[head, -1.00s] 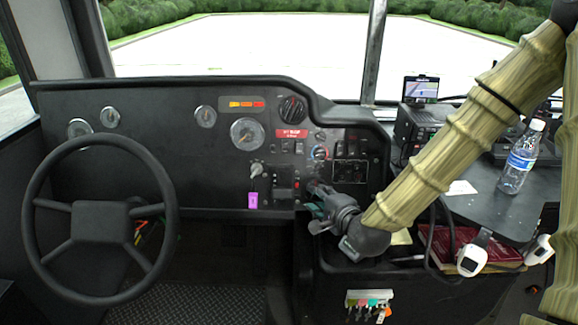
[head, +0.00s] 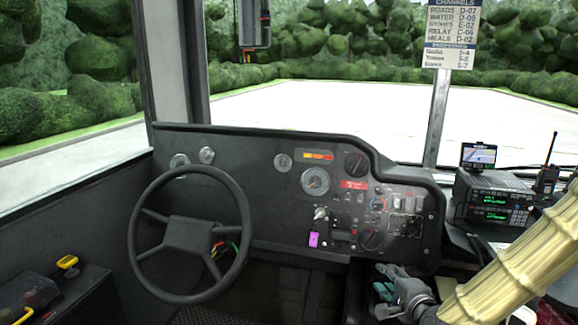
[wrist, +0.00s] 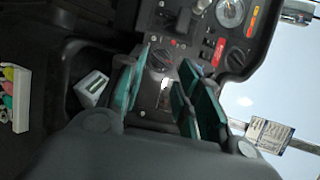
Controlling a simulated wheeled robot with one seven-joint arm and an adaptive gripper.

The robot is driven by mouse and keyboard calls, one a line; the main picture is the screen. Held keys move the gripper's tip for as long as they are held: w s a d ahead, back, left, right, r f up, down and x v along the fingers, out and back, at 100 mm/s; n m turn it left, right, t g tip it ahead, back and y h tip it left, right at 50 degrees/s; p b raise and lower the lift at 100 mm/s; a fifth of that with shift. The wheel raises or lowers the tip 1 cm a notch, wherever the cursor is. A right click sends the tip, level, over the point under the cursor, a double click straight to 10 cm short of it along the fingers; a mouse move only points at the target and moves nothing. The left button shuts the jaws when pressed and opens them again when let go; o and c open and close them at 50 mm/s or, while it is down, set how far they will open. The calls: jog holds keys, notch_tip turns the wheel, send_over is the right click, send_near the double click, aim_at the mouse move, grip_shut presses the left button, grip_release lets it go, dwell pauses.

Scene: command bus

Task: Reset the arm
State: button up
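My gripper (head: 384,285) shows in the head view below the right part of the black dashboard (head: 270,215), its arm sleeved in tan fabric coming in from the lower right. In the wrist view the two teal-padded fingers of my gripper (wrist: 160,92) stand apart with nothing held between them. A black rotary knob (wrist: 160,58) on the panel shows beyond the gap between the fingers. The same knob (head: 371,239) is uncovered in the head view. The gripper appears apart from the panel.
A steering wheel (head: 190,235) stands at the left. A purple tag (head: 314,240) is on the panel. A radio (head: 492,200), a small screen (head: 479,156) and a handheld radio (head: 547,180) stand at the right. A channel sign (head: 452,35) hangs above.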

jog(key=s+a+f+n+g, duration=0.1)
jog(key=s+f+n+g, duration=0.15)
jog(key=s+f, duration=0.4)
jog(key=s+a+f+n+g, duration=0.1)
jog(key=s+f+n+g, duration=0.15)
jog(key=f, duration=0.65)
jog(key=s+a+f+n+g, duration=0.1)
jog(key=s+f+n+g, duration=0.15)
jog(key=s+f, duration=0.4)
jog(key=s+f+n+g+h, duration=0.1)
jog(key=s+f+n+g, duration=0.3)
jog(key=s+f, duration=0.55)
jog(key=s+f+n+g+h, duration=0.1)
jog(key=s+f+n+g, duration=0.2)
jog(key=s+f+n, duration=0.65)
jog(key=s+d+r+m+p, duration=0.1)
jog(key=s+r+m+p, duration=0.2)
jog(key=r+p, duration=1.4)
notch_tip(320, 180, up, 2)
jog(key=shift+s+r, duration=0.1)
jog(key=shift+s, duration=0.1)
